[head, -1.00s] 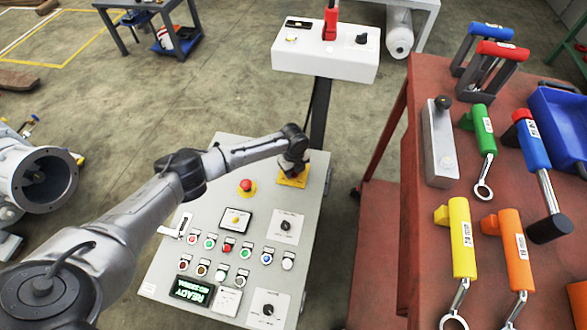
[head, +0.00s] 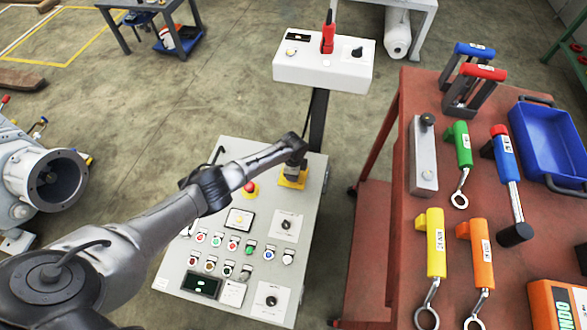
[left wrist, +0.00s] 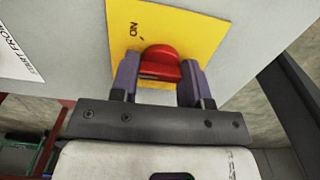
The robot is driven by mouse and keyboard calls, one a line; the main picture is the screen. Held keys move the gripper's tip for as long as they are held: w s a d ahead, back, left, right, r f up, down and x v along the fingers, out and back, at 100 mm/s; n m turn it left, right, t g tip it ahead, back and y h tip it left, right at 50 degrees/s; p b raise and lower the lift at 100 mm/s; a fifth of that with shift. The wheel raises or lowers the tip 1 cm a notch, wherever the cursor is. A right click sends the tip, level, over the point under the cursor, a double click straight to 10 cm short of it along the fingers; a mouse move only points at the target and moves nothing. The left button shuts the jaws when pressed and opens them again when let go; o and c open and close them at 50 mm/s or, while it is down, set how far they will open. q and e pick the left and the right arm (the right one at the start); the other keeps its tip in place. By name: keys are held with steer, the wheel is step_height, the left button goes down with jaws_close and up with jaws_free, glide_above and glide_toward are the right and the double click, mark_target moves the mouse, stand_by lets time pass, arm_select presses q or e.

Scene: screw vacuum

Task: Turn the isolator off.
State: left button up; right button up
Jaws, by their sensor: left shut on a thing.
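The isolator shows in the left wrist view as a red rotary knob (left wrist: 162,62) on a yellow plate (left wrist: 207,38), with an ON mark upside down at its upper left. My left gripper (left wrist: 160,70) is shut on the red knob, one finger on each side. In the head view the gripper (head: 293,168) is at the yellow plate (head: 293,181) near the far right corner of the grey control panel (head: 168,272); the wrist hides the knob there. My right gripper is in neither view.
A red emergency stop (head: 250,187) sits left of the isolator, close under my left arm. Several buttons and two dark selectors lie nearer. A white box (head: 350,73) stands behind on a post. A red tool table (head: 390,262) stands at right.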

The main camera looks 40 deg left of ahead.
arm_select(q)
steer(key=n+p, duration=0.1)
steer(key=n, duration=0.3)
steer(key=shift+r+n+p, duration=0.1)
steer(key=shift+n+p, duration=0.7)
steer(key=shift+n, duration=1.5)
steer(key=o, duration=0.9)
step_height(320, 180, up, 6)
steer(key=p, duration=0.5)
steer(key=shift+r, duration=0.15)
steer(key=shift+r+p, duration=0.4)
steer(key=shift+r, duration=0.15)
